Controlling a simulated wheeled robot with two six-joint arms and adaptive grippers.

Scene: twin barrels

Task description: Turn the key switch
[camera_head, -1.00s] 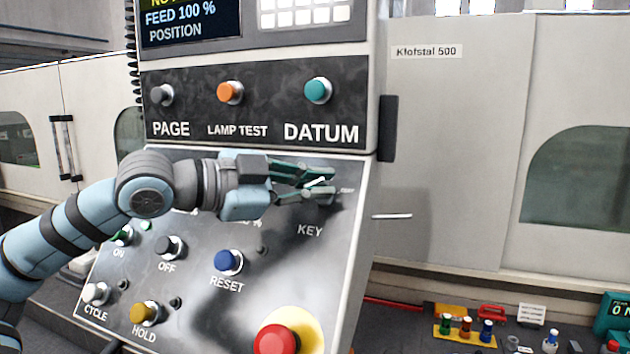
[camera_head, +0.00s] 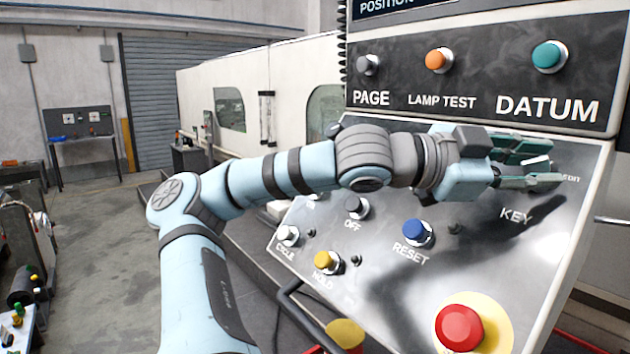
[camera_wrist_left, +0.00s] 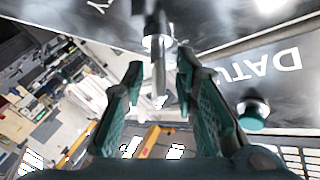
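The key switch sits on the sloping panel above the KEY label (camera_head: 515,216). In the head view it is mostly hidden by my left gripper (camera_head: 532,165), with a pale piece showing between the fingers. In the left wrist view the switch has a dark round body and a pale, narrow handle (camera_wrist_left: 158,78). My left gripper (camera_wrist_left: 158,84) has one finger on each side of this handle. Gaps show between handle and fingers, so it is open and not closed on it. My right gripper is not in view.
Near the switch are the blue RESET button (camera_head: 418,232), the red button (camera_head: 460,328) on a yellow ring, and the teal DATUM button (camera_head: 549,56), also in the left wrist view (camera_wrist_left: 253,113). Open floor (camera_head: 100,250) lies to the left.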

